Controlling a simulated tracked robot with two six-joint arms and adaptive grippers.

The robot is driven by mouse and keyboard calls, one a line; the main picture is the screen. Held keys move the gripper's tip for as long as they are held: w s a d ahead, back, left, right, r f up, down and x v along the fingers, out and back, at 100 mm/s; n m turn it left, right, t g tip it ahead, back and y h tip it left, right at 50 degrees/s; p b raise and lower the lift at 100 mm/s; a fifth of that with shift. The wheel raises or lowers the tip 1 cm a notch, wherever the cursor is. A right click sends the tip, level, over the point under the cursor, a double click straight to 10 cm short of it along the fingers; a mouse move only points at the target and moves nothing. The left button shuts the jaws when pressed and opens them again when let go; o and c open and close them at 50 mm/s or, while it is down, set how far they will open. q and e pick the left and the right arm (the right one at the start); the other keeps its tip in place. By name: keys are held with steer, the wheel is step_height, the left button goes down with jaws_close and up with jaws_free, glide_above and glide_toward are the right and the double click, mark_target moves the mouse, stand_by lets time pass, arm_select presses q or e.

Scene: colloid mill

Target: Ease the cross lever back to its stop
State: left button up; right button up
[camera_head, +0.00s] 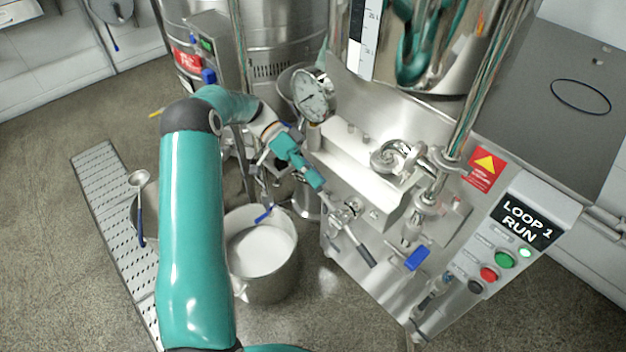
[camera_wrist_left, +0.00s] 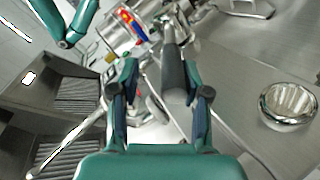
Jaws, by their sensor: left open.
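The cross lever (camera_head: 358,246) has a dark grey grip and slants down from a metal hub on the front of the steel mill. My left gripper (camera_head: 315,181) is open, up and to the left of the grip in the head view. The teal palm fills the bottom of that view. My right gripper is not in view.
A steel pot (camera_head: 270,288) holding white material stands on the floor below my left gripper. A pressure gauge (camera_head: 313,95) rises beside my forearm. A blue-handled valve (camera_head: 418,258) and the button panel (camera_head: 505,262) are to the right.

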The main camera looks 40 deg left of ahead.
arm_select(q)
step_height(320, 180, up, 8)
steer(key=shift+r, duration=0.1)
